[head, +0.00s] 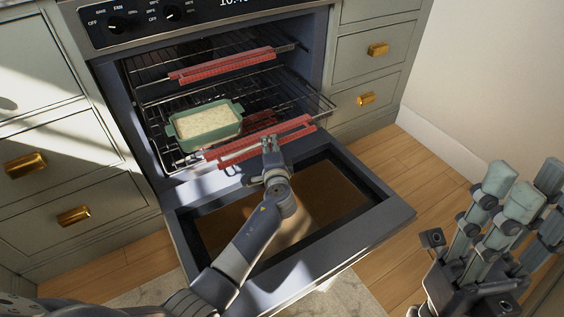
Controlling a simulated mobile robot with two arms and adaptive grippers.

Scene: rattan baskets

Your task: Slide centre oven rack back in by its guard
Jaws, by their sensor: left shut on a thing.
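The oven (110,90) stands with its door (370,215) folded down. The centre rack (318,101) sticks partly out over the door and carries a green baking dish (205,134) with pale food. Its red guard (232,155) runs along the front edge. My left gripper (270,146) is shut on this guard, right of its middle; the fingertips partly hide it. An upper rack (150,76) with its own red guard (225,64) sits farther in. My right gripper (512,205) is open and empty at the lower right, away from the oven.
Another red strip (258,119) shows through the centre rack wires. Cabinets with brass handles flank the oven, with drawers (358,103) on the right. The wooden floor (410,175) right of the door is clear. A pale wall (485,70) stands at right.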

